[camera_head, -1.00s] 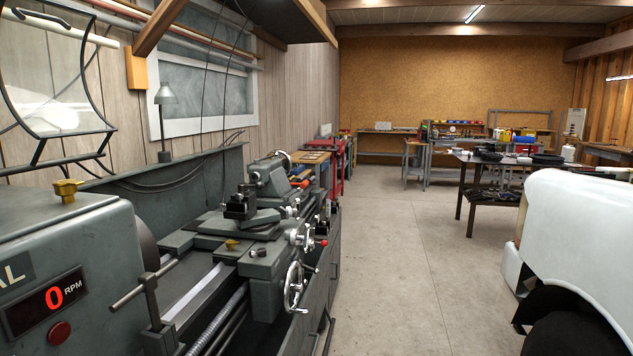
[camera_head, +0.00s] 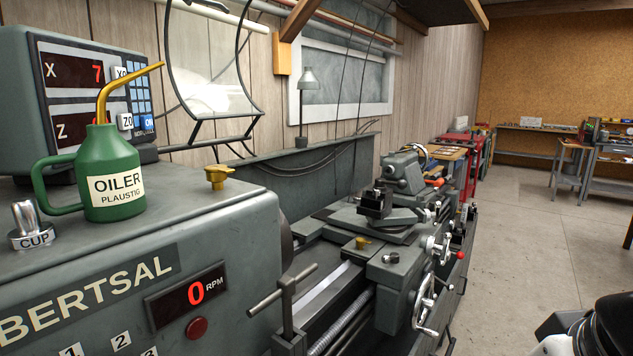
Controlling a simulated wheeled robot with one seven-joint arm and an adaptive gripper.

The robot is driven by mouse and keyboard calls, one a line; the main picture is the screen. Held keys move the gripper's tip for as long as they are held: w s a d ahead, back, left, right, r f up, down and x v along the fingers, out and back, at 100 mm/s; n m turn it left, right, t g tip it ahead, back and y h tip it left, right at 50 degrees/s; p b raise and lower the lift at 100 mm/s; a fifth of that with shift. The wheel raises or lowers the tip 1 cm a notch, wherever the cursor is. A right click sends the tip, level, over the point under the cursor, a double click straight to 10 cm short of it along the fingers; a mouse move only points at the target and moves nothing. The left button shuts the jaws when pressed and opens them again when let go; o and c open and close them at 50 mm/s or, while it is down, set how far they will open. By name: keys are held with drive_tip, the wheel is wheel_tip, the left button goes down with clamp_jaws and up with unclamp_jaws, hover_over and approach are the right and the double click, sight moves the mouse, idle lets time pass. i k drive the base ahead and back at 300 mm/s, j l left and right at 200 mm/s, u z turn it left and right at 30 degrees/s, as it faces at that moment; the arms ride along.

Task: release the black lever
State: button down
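I cannot pick out a black lever for certain in this view. The grey lathe (camera_head: 215,235) fills the left and middle. A grey T-shaped handle (camera_head: 283,290) stands at its front, beside the headstock. The carriage carries small handles, a red knob (camera_head: 460,255) and a silver handwheel (camera_head: 424,302). These are too small to tell whether one is a black lever. My gripper is not recognisable in view, so what it holds is not shown.
A green oiler (camera_head: 112,180), a metal cup (camera_head: 29,225) and a yellow knob (camera_head: 217,176) are on the headstock. A readout box (camera_head: 60,105) stands behind. A black and white shape (camera_head: 612,325) is cut off at bottom right. Open concrete floor (camera_head: 530,235) lies right of the lathe.

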sight(402, 184)
drive_tip(key=i+l+u, duration=0.2)
drive_tip(key=u, duration=0.2)
drive_tip(key=i+l+u, duration=0.1)
drive_tip(key=l+u, duration=0.3)
drive_tip(key=i+l+u, duration=0.15)
drive_tip(key=u, duration=0.3)
drive_tip(key=l+u, duration=0.4)
